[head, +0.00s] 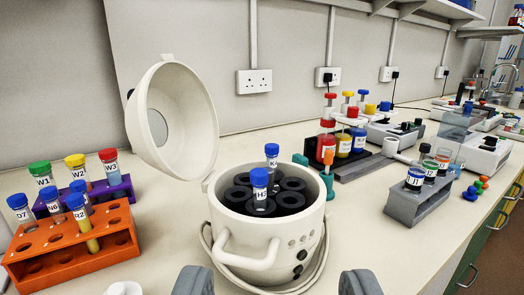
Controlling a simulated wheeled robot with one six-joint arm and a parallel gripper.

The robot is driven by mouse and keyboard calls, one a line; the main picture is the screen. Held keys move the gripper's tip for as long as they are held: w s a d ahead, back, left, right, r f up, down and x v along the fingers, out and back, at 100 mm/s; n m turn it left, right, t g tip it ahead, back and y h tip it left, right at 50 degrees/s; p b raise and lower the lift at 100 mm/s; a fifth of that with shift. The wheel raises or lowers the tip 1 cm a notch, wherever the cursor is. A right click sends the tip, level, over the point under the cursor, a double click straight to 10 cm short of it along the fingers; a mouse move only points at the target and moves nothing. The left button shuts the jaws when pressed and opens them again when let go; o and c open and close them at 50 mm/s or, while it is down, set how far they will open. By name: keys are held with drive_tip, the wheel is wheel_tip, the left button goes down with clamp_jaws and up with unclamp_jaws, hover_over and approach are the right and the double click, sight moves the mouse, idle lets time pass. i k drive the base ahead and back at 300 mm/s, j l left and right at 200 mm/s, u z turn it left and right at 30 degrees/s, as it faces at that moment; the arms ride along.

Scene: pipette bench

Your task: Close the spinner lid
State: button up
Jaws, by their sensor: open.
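The spinner (262,235) is a white round tub with a side handle, standing on the bench in the middle of the head view. Its white domed lid (180,115) is raised, tilted back to the left on its hinge, with a round window in it. Inside the tub is a black rotor with several holes. Two blue-capped tubes stand in it, H3 (259,190) and K1 (271,160). My gripper (278,284) is at the bottom edge, open and empty, with its two grey fingertips in front of the spinner and apart from the lid.
An orange rack (75,247) and a purple rack (118,187) with tubes stand at left. A grey rack (417,205) with labelled vials stands at right, near the bench's front edge. A pipette stand and instruments are behind. A cable loops around the spinner's base.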

sight(170, 87)
drive_tip(key=k+j+z, duration=0.2)
drive_tip(key=k+j, duration=0.4)
drive_tip(key=j, duration=0.25)
drive_tip(key=k+j+z, duration=0.2)
drive_tip(key=k+j, duration=0.45)
drive_tip(key=j, duration=0.15)
drive_tip(key=i+l+u, duration=0.15)
drive_tip(key=l, duration=0.2)
drive_tip(key=i+l+u, duration=0.2)
drive_tip(key=l, duration=0.15)
drive_tip(key=k+j, duration=0.05)
